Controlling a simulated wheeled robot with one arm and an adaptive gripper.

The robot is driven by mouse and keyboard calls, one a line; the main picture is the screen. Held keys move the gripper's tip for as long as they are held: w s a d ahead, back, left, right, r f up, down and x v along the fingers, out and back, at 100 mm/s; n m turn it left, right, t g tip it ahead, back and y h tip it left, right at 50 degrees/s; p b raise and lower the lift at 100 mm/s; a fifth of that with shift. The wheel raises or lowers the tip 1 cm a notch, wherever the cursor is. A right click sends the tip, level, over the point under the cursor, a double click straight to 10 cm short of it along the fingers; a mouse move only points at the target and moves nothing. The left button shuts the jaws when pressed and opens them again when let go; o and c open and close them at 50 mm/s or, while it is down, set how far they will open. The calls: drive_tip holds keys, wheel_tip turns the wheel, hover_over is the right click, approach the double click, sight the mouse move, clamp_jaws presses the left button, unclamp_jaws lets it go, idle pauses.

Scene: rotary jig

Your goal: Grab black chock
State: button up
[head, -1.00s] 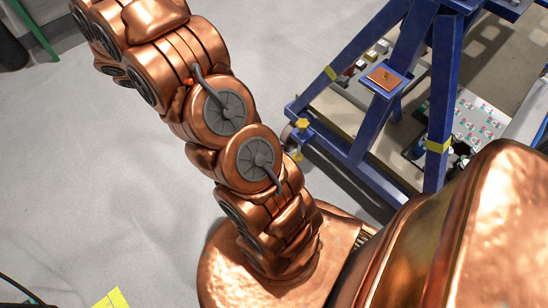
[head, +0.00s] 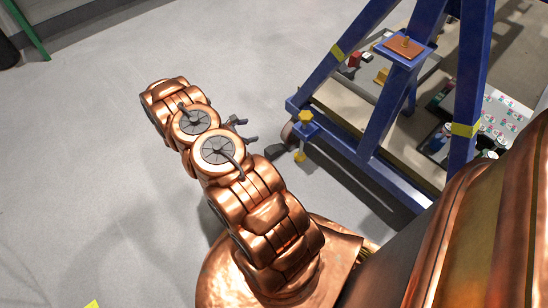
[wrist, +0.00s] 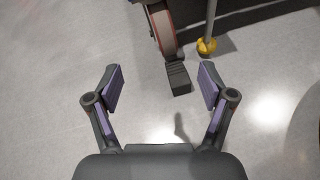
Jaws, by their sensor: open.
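The black chock (wrist: 178,78) is a small ridged dark block on the floor in the wrist view. It sits at the near end of a caster wheel (wrist: 164,30), against it or very close to it. My gripper (wrist: 160,86) is open and empty, with its two fingers spread wide. In the picture the chock lies between the fingertips, right of the middle and slightly ahead of them. I cannot tell the exact gap. In the head view my gripper (head: 248,130) points right towards the wheel (head: 289,132) at the blue frame's corner.
A blue steel frame (head: 385,172) stands at the right in the head view. A yellow levelling foot (wrist: 206,46) is just right of the wheel in the wrist view. A small blue plate (head: 404,48) sticks out from the frame. The floor (head: 110,130) at left is clear.

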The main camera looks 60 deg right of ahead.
sight(267, 154)
drive_tip(key=s+d+f+n+b, duration=0.1)
drive_tip(key=f, duration=0.5)
drive_tip(key=s+d+f+n+b, duration=0.1)
drive_tip(key=f+b, duration=0.1)
drive_tip(key=f, duration=0.4)
drive_tip(key=s+f+n+t+h+b, duration=0.1)
drive_tip(key=f+b, duration=0.1)
drive_tip(key=f, duration=0.4)
drive_tip(key=shift+s+d+f, duration=0.2)
drive_tip(key=shift+d+f, duration=0.05)
drive_tip(key=shift+d, duration=0.15)
drive_tip(key=shift+s+d+f+n+b, duration=0.15)
drive_tip(key=shift+d+f+n+b, duration=0.15)
drive_tip(key=shift+d+f+b, duration=0.15)
drive_tip(key=b+x, duration=0.3)
drive_tip(key=x, duration=0.3)
drive_tip(key=shift+s+a+f+b, duration=0.1)
drive_tip(key=shift+a+f+b, duration=0.05)
drive_tip(key=shift+b, duration=0.15)
drive_tip(key=shift+s+d, duration=0.1)
drive_tip(key=shift+d, duration=0.3)
drive_tip(key=shift+c, duration=0.4)
drive_tip(key=c, duration=1.4)
drive_tip(key=shift+r, duration=0.2)
